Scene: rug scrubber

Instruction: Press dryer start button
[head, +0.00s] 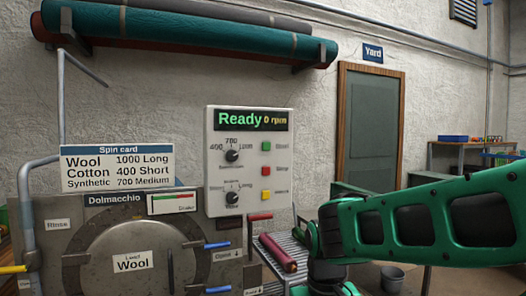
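The dryer's control panel (217,182) is a pale upright box left of centre in the head view. Its display (250,119) reads "Ready 0 rpm". A green button (266,146) sits on its right side; its small label looks like "Start". Below it are a red button (266,171) and a yellow button (266,196). An upper knob (232,156) marked 400 and 700 and a lower knob (232,197) are on the left; their exact settings are hard to read. My green arm enters from the right and bends down at the bottom edge. My gripper is out of view.
A spin card (117,167) lists Wool 1000 Long. Blue-handled levers (217,245) and a red handle (260,217) stick out near the panel. A slatted rack (290,248) holds a red roll (278,252).

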